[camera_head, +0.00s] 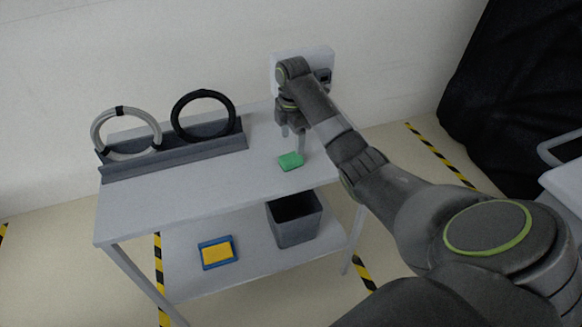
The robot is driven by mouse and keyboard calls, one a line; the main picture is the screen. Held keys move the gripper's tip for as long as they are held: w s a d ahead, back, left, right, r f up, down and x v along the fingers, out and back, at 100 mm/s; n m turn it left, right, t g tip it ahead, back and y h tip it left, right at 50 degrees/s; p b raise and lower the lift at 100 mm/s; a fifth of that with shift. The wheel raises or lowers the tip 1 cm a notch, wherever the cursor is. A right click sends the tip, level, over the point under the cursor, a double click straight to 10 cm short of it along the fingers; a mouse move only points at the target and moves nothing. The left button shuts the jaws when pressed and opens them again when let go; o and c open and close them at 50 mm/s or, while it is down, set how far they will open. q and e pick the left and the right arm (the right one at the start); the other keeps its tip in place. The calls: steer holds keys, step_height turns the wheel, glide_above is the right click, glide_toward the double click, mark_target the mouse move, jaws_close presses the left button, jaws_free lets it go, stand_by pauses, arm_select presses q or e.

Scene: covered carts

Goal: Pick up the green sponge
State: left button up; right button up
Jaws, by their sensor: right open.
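The green sponge (290,161) is a small block lying on the top shelf of the grey cart (185,190), near the right end. My right gripper (292,138) points down above and just behind the sponge, with its fingers apart and nothing between them. One fingertip comes down close to the sponge's right rear corner; I cannot tell whether it touches. My left gripper is not in view.
A grey holder (180,152) at the back of the top shelf carries a grey cable ring (95,133) and a black cable ring (175,115). The lower shelf holds a dark bin (297,232) and a blue-framed yellow item (217,253). The top shelf's front is clear.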

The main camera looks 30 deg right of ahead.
mark_target(291, 157)
steer(key=f, duration=0.3)
steer(key=f+p, duration=0.1)
steer(key=f, duration=0.2)
steer(key=shift+a+f, duration=0.2)
steer(key=shift+f, duration=0.15)
steer(key=shift+c, duration=0.5)
steer(key=c, duration=0.9)
